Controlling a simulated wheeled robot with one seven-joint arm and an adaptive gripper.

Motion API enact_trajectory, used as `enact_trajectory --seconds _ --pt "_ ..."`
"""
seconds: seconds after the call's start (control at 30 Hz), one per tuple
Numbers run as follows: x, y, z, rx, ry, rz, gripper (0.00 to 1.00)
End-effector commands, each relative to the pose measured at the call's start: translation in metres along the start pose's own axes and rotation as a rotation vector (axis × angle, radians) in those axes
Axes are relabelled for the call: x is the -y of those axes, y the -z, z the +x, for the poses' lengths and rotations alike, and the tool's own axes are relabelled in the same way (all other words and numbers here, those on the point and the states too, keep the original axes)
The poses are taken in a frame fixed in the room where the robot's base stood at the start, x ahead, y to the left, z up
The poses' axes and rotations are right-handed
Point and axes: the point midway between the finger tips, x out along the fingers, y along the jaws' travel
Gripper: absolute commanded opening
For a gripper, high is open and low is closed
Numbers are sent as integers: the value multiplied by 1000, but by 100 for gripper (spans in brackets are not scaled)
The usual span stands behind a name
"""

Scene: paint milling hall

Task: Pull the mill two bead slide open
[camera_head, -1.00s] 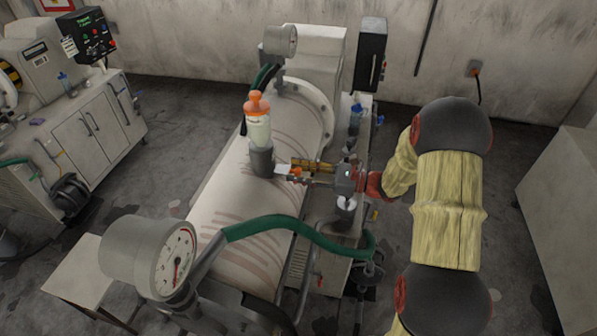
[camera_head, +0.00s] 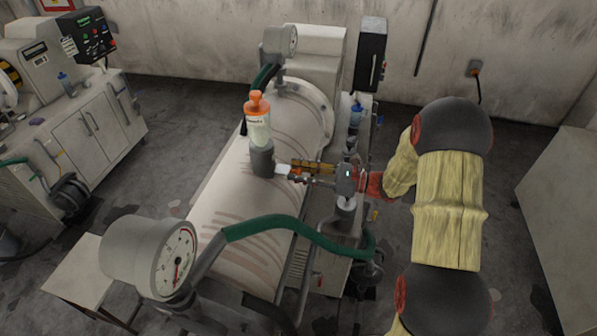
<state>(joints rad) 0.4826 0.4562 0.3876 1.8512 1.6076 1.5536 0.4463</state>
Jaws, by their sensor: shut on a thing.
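The bead hopper (camera_head: 257,128), a clear bottle with an orange cap and a small label, stands upright in a grey socket (camera_head: 262,161) on top of the pale mill drum (camera_head: 232,192). The bead slide (camera_head: 282,169), a thin whitish plate, sticks out of the socket's right side. Its small orange end is mostly covered by my fingers. My gripper (camera_head: 298,174) reaches in from the right and is shut on that orange end. How far the slide is drawn out of the socket cannot be told.
A green hose (camera_head: 290,222) arches in front of my gripper. A large pressure gauge (camera_head: 150,255) stands at front left, a smaller gauge (camera_head: 281,40) behind the hopper. A second machine (camera_head: 95,125) is at far left.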

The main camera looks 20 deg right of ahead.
Motion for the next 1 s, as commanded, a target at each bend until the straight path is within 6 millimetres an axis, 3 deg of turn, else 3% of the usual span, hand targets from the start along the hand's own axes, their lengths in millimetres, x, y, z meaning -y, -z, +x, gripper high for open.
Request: enact_trajectory --seconds 0.3,0.57,0.6,0.77,1.0 --pt "1 0 -42 -1 3 0 0" --pt "0 1 -43 -1 2 1 0" --pt "0 1 -43 -1 2 1 31" --pt "0 0 -43 -1 1 0 40" --pt "0 0 -42 -1 1 0 40"
